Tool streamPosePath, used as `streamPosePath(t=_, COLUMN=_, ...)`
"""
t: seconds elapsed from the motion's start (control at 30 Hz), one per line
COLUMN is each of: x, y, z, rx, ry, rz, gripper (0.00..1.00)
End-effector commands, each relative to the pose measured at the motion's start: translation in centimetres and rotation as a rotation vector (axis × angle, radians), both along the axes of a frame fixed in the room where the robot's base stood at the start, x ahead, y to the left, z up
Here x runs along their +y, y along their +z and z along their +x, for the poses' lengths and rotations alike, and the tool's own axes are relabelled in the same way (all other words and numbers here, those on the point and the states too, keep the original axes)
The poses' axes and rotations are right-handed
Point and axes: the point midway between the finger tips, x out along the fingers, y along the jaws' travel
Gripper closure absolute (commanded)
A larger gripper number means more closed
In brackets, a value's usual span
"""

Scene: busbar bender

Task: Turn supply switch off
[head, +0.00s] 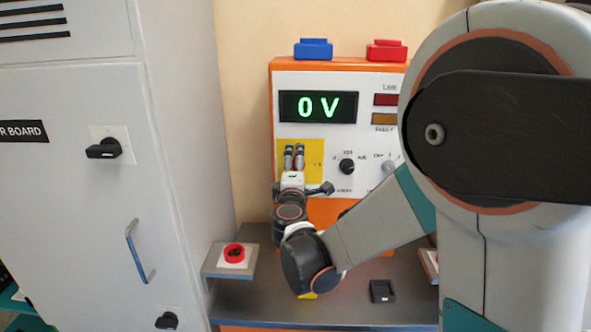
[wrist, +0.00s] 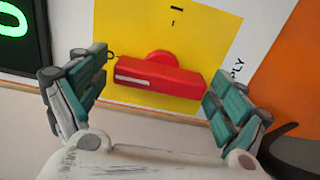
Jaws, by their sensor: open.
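The supply switch (wrist: 160,77) is a red bar handle with a white line on one end, on a yellow plate (wrist: 112,30). In the wrist view the handle lies nearly level, tilted slightly down to the right. A black mark shows above it on the plate. My gripper (wrist: 158,92) is open, with one finger off each end of the handle. I cannot tell whether either finger touches it. In the head view my gripper (head: 294,152) is in front of the yellow plate (head: 315,165) and hides most of the switch.
The panel's display (head: 318,107) reads 0 V. A black selector knob (head: 347,166) is right of the plate. Blue (head: 313,49) and red (head: 387,51) blocks sit on top. A red button (head: 234,253) stands below left, and a grey cabinet (head: 70,200) is at left.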

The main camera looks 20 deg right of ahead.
Motion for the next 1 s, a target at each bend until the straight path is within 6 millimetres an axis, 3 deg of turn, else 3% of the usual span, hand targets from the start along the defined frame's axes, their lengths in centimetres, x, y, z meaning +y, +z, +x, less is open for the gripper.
streamPosePath(t=0.17, x=0.3, y=0.0, z=-0.9, rx=0.000, ry=0.001, rz=0.000, gripper=0.09)
streamPosePath(t=0.6, x=2.2, y=0.0, z=-6.7, rx=0.000, ry=0.002, rz=0.000, gripper=0.09)
streamPosePath(t=1.0, x=2.3, y=0.0, z=-7.1, rx=0.001, ry=0.000, rz=0.001, gripper=0.09)
